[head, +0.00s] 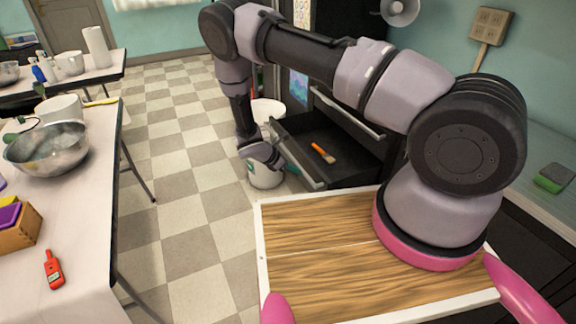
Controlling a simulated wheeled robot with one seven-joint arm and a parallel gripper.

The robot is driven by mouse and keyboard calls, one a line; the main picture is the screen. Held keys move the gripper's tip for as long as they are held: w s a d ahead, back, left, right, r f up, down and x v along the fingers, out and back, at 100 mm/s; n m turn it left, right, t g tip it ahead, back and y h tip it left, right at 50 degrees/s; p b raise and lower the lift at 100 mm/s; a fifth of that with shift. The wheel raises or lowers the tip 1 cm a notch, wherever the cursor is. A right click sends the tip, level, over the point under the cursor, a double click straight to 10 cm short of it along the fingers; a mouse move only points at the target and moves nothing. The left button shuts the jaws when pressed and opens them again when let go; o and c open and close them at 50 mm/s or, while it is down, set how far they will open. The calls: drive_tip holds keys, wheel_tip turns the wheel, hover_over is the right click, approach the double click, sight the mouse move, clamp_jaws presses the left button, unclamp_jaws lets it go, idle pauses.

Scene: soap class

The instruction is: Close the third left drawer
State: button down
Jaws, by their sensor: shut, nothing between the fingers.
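A dark drawer (297,131) stands pulled out of the black cabinet beyond my wooden top. An orange-handled brush (322,153) lies inside it. A pale bar handle (303,172) runs along its front. My gripper (279,164) is at the left of the drawer, close to its front and handle. It is shut and holds nothing that I can see. I cannot tell whether it touches the drawer front. Another pale handle (348,114) shows above the drawer, partly behind my arm. My arm hides much of the cabinet, so I cannot tell the drawer's place in the stack.
A white-covered table (85,220) with a metal bowl (47,147) and a red device (53,269) is on the left. A counter with a green sponge (553,178) is on the right. The checkered floor between is clear.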

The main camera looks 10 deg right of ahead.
sight(315, 172)
drive_tip(key=shift+w+d+f, duration=0.3)
drive_tip(key=shift+d, duration=0.65)
drive_tip(key=shift+w+d+f, duration=0.25)
drive_tip(key=shift+d+f, duration=0.05)
drive_tip(key=shift+d, duration=0.6)
drive_tip(key=shift+w+d+f, duration=0.3)
drive_tip(key=shift+d, duration=0.65)
drive_tip(key=shift+d, duration=0.1)
drive_tip(key=w+d, duration=0.3)
drive_tip(key=d, duration=0.7)
drive_tip(key=w+d, duration=0.3)
drive_tip(key=d, duration=0.8)
drive_tip(key=shift+w+d, duration=0.25)
drive_tip(key=shift+a, duration=0.1)
